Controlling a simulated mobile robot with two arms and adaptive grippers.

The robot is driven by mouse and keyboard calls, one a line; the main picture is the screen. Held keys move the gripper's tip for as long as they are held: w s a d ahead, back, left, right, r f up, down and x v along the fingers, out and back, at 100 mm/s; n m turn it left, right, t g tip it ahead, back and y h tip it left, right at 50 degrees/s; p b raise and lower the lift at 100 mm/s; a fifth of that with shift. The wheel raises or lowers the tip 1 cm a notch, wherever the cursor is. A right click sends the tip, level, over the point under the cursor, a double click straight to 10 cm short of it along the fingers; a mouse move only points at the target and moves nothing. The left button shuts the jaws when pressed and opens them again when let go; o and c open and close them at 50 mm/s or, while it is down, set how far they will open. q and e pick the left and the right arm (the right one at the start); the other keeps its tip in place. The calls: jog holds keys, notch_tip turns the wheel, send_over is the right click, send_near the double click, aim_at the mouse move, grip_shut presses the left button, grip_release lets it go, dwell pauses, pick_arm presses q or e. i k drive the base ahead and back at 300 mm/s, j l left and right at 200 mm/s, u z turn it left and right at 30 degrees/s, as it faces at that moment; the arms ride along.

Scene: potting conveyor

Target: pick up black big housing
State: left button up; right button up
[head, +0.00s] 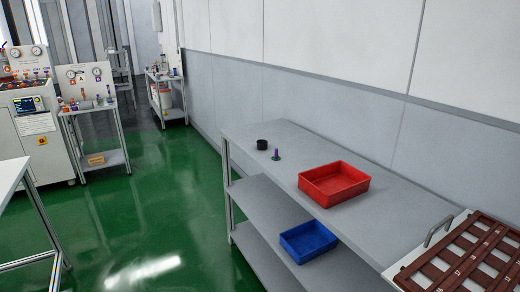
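The black big housing (262,144) looks like a short, dark round cup. It stands upright on the grey top of the shelf table (330,150), near its far left end. A small part with a purple upper piece and a dark base (277,155) stands just to its right, apart from it. Neither of my grippers shows in the head view, so nothing is seen touching the housing.
A red bin (334,184) sits on the tabletop, and a blue bin (309,241) on a lower shelf. A brown slotted rack (472,262) is at the bottom right. Machines (38,130) stand at the left. The green floor (150,210) between is clear.

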aim_at(262, 145)
jog(key=i+j+z, duration=0.1)
jog(key=z, duration=0.45)
jog(key=i+j+z, duration=0.5)
jog(key=j, duration=0.2)
jog(key=i+j+z, duration=0.25)
jog(key=j, duration=0.2)
